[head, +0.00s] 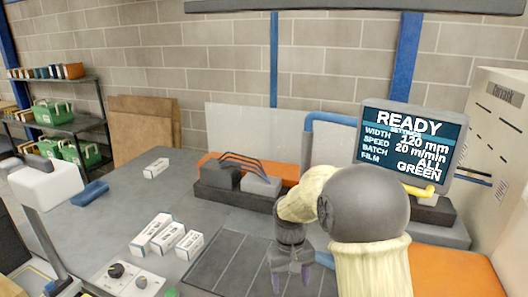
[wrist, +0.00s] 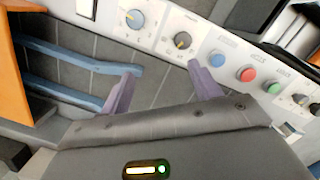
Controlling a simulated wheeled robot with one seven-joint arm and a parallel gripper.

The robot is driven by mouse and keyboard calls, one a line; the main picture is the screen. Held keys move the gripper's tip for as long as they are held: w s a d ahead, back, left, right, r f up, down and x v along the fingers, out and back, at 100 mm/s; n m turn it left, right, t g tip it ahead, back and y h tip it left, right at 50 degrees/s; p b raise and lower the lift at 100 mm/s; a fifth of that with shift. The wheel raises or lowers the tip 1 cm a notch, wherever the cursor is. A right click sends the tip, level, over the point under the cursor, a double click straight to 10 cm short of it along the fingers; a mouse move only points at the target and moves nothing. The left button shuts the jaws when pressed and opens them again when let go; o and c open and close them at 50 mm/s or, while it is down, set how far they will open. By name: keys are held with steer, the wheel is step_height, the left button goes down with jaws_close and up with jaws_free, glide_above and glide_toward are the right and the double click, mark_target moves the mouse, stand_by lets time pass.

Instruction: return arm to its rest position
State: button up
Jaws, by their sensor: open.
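My gripper (head: 291,281) shows in the head view at the lower middle, pointing down over the dark ribbed panel (head: 215,272) on the grey worktop. In the wrist view my gripper (wrist: 162,82) has its two purple fingers spread apart, with nothing between them. Beyond the fingertips is a light control panel (wrist: 190,35) with knobs and coloured buttons. My arm bends at the lower right of the head view and hides part of the worktop there.
Several small white boxes (head: 151,233) lie on the worktop left of my gripper. A dark machine with an orange back (head: 225,185) stands behind it. A screen reading READY (head: 412,143) stands at right.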

steer(key=s+d+r+m+t, duration=0.1)
steer(key=s+d+t, duration=0.1)
steer(key=s+d, duration=0.2)
steer(key=s+d+m+t, duration=0.2)
steer(key=s+d, duration=0.2)
steer(key=s, duration=0.6)
steer(key=shift+d+r, duration=0.2)
steer(key=shift+r, duration=0.15)
